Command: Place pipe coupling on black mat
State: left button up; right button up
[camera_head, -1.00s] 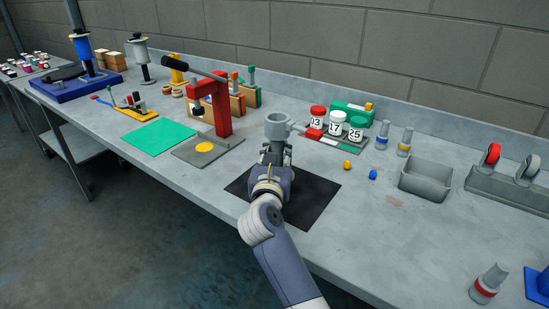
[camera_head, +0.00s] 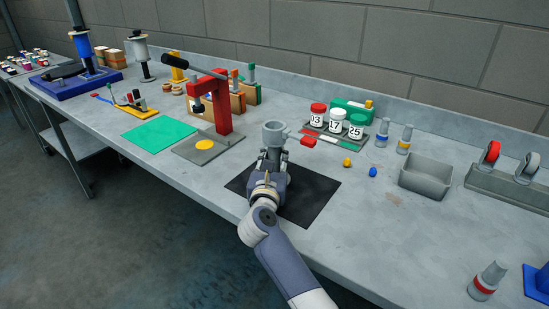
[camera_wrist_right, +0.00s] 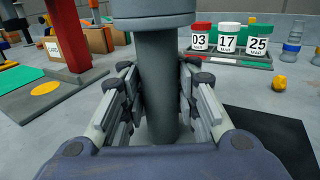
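The pipe coupling (camera_head: 275,133) is grey, with a wider cup-like top and a narrower stem, and stands upright in my right gripper (camera_head: 272,163). In the right wrist view the coupling's stem (camera_wrist_right: 158,75) runs between the two fingers of the right gripper (camera_wrist_right: 160,108), which close on it from both sides. The black mat (camera_head: 312,194) lies flat at the table's front edge, under and around my right gripper. The coupling's lower end is hidden by the gripper in the head view, so I cannot tell whether it touches the mat. My left gripper is out of view.
A red press (camera_head: 222,105) and a green mat (camera_head: 160,135) are to the left. Numbered jars (camera_head: 336,122) stand behind. A yellow piece (camera_head: 347,162), a blue piece (camera_head: 373,172) and a grey bin (camera_head: 425,178) are to the right.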

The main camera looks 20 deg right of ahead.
jog(key=o, duration=0.3)
jog(key=shift+r, duration=0.1)
jog(key=b+v, duration=0.1)
jog(key=v, duration=0.5)
jog(key=shift+s+a, duration=0.2)
jog(key=shift+s, duration=0.15)
jog(key=shift+s+a, duration=0.15)
jog(key=shift+s, duration=0.25)
